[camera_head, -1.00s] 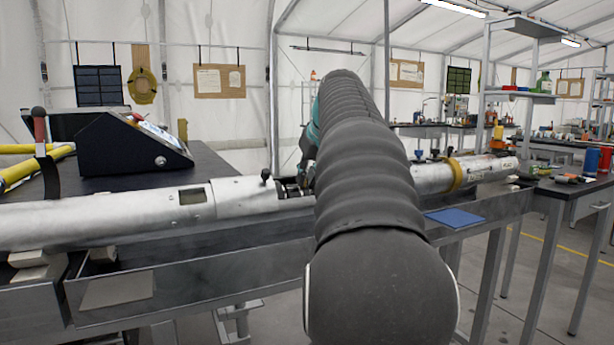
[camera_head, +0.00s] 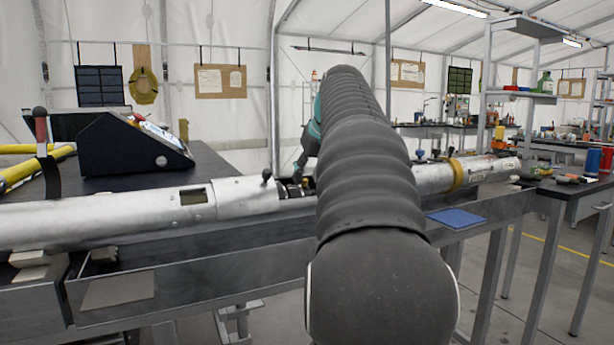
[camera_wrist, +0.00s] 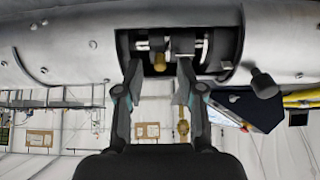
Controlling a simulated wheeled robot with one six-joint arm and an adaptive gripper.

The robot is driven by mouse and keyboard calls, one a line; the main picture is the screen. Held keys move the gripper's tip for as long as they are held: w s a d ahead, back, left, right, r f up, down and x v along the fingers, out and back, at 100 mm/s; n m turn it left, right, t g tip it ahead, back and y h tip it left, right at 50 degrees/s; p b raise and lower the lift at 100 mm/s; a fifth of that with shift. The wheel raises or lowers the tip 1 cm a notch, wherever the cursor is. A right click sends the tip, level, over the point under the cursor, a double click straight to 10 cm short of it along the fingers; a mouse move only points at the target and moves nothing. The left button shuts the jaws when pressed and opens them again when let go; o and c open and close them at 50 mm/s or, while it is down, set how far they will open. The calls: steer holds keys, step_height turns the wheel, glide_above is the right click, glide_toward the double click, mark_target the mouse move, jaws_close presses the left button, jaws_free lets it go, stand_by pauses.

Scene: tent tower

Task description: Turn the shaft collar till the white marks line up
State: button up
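A long silver tube (camera_head: 110,218) lies across the bench; it also fills the top of the wrist view (camera_wrist: 60,42). A dark window is cut in the tube, with a shaft (camera_wrist: 184,44) and bright metal parts inside. A small brass-coloured peg (camera_wrist: 159,62) sticks out there. I cannot make out for sure which part is the collar, nor any white marks. My gripper (camera_wrist: 159,70) is open at the window, its two fingertips on either side of the peg with a gap between them. In the head view my arm hides the gripper and part of the tube.
A dark knob (camera_wrist: 264,83) sticks out of the tube beside the window; it shows in the head view (camera_head: 266,175). A black console (camera_head: 125,145) stands on the bench behind. A yellow ring (camera_head: 456,174) circles the tube at right. A blue pad (camera_head: 455,218) lies in front.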

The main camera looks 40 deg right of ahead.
steer(key=v, duration=1.1)
steer(key=shift+r, duration=0.1)
steer(key=s+a+f+g+y, duration=0.1)
steer(key=s+a+f, duration=0.2)
steer(key=a+f, duration=1.4)
steer(key=s+a+f+n, duration=0.1)
steer(key=s+a+f, duration=0.5)
steer(key=f, duration=0.4)
steer(key=s+a+f+n, duration=0.1)
steer(key=s+a+f, duration=0.5)
steer(key=f, duration=0.5)
steer(key=shift+s+a+n+g+y, duration=0.4)
steer(key=shift+a, duration=0.15)
